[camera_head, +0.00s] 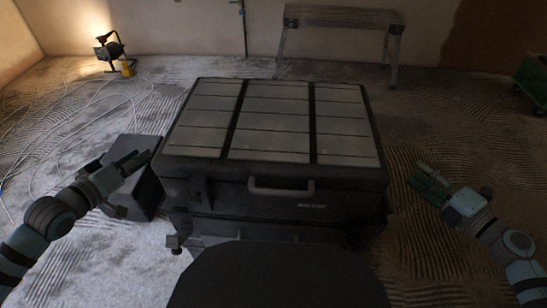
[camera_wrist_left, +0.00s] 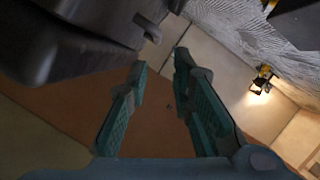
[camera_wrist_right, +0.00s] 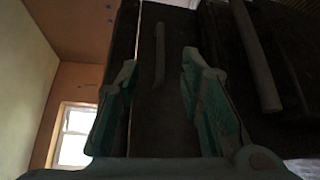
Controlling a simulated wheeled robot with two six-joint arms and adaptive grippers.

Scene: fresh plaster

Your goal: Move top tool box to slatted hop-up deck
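The top tool box (camera_head: 272,178) is a large black box with pale panels on its lid and a grey front handle (camera_head: 281,188). It sits on another dark box (camera_head: 280,229) in front of me. The slatted hop-up deck (camera_head: 343,17) stands against the back wall. My left gripper (camera_head: 138,160) is open and empty beside the tool box's left side; dark box surfaces (camera_wrist_left: 75,40) fill the upper left of the left wrist view. My right gripper (camera_head: 420,184) is open and empty, off the tool box's right side. The right wrist view shows dark box surfaces (camera_wrist_right: 165,75) behind the fingers.
A smaller dark box (camera_head: 143,190) stands on the floor at the left. A lit work lamp (camera_head: 109,49) and loose cables (camera_head: 75,120) lie further back left. A green object (camera_head: 533,82) is at the right edge. Floor right of the stack is clear.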

